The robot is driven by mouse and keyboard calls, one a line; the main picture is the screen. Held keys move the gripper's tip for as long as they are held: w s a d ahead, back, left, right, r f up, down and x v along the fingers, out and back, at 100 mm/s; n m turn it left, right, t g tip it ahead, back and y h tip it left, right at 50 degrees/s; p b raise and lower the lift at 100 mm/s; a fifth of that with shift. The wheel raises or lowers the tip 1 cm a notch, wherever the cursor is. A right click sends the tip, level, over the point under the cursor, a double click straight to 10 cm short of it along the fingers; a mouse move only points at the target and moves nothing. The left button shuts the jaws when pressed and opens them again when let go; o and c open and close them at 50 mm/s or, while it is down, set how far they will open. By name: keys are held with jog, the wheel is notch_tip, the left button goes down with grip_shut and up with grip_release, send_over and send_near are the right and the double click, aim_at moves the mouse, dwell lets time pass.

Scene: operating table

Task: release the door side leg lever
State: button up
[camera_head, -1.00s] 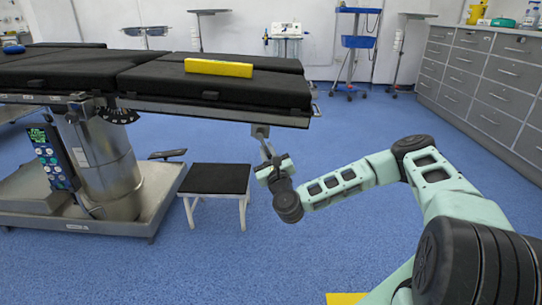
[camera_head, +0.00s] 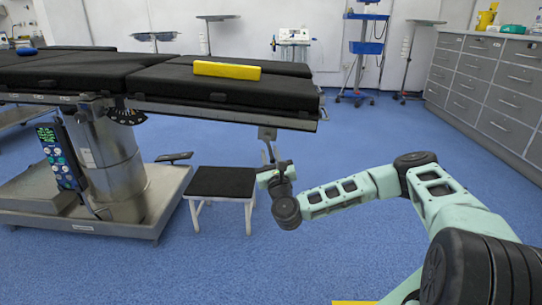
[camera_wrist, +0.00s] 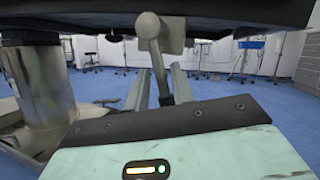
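The black-padded operating table (camera_head: 225,92) is at the left and middle of the head view. A grey metal lever (camera_head: 267,134) hangs under its right end. In the wrist view the lever (camera_wrist: 150,28) has a rounded head and a rod slanting down between my fingers. My gripper (camera_head: 270,160) is below the table's edge and reaches up to the lever. In the wrist view my gripper (camera_wrist: 158,84) has its two grey fingers apart, one on each side of the rod. I cannot tell whether either finger touches it.
A black-topped stool (camera_head: 222,183) stands just left of my gripper. The table's steel column (camera_head: 112,160) and wide base are further left. A yellow pad (camera_head: 227,69) lies on the table. Grey drawers (camera_head: 495,85) line the right wall. Blue floor between is clear.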

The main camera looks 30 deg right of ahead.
jog(key=shift+s, duration=0.1)
jog(key=p+v, duration=0.4)
jog(key=v, duration=1.3)
jog(key=shift+s, duration=0.15)
